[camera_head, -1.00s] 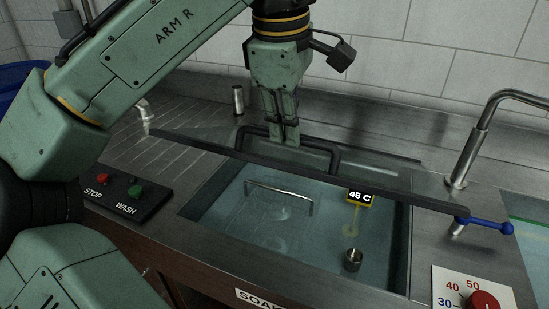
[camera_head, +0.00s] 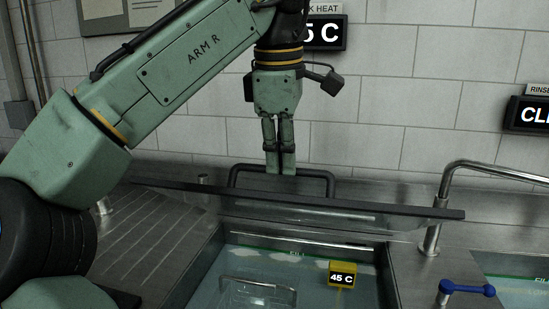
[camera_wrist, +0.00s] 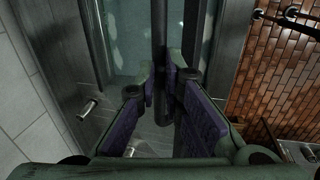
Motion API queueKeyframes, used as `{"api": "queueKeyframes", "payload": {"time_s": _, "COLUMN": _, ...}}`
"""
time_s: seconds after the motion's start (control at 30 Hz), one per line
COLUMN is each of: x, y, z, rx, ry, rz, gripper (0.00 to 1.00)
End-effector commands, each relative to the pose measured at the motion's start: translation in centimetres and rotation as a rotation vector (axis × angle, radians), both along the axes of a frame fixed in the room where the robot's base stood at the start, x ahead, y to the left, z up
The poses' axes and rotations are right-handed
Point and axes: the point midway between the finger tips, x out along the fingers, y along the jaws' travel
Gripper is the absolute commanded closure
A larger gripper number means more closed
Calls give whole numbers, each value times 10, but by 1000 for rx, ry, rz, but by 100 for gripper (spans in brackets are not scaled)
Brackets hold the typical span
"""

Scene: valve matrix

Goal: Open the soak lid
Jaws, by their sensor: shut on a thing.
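The soak lid (camera_head: 330,208) is a clear panel with a long dark edge bar and a dark loop handle (camera_head: 318,174). It stands raised and tilted over the back of the soak sink (camera_head: 205,270), whose water shows in front of it. My gripper (camera_head: 280,172) points down from above and is shut on the top of the handle. In the wrist view, the fingers (camera_wrist: 165,105) close around a dark bar, but their exact contact is partly hidden.
A wire handle (camera_head: 258,282) and a yellow 45 C tag (camera_head: 342,275) show in the sink. A tap (camera_head: 436,215) and a blue lever (camera_head: 467,288) stand at right. A ribbed drainboard (camera_head: 150,235) lies left. The tiled wall is close behind.

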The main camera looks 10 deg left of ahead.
Motion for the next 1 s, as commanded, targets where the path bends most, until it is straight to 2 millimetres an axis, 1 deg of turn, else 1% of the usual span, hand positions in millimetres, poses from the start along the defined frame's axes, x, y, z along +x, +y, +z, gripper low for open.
{"api": "queueKeyframes", "payload": {"time_s": 0.03, "x": 7, "y": 1, "z": -8, "rx": -4, "ry": -5, "rz": 4, "gripper": 100}}
{"api": "queueKeyframes", "payload": {"time_s": 0.27, "x": 7, "y": 1, "z": -8, "rx": -4, "ry": -4, "rz": 4, "gripper": 100}}
{"api": "queueKeyframes", "payload": {"time_s": 0.3, "x": 7, "y": 1, "z": -8, "rx": -4, "ry": -4, "rz": 4, "gripper": 90}}
{"api": "queueKeyframes", "payload": {"time_s": 0.6, "x": 7, "y": 1, "z": -8, "rx": -4, "ry": -4, "rz": 6, "gripper": 70}}
{"api": "queueKeyframes", "payload": {"time_s": 1.0, "x": 6, "y": 2, "z": -6, "rx": -4, "ry": -5, "rz": 9, "gripper": 69}}
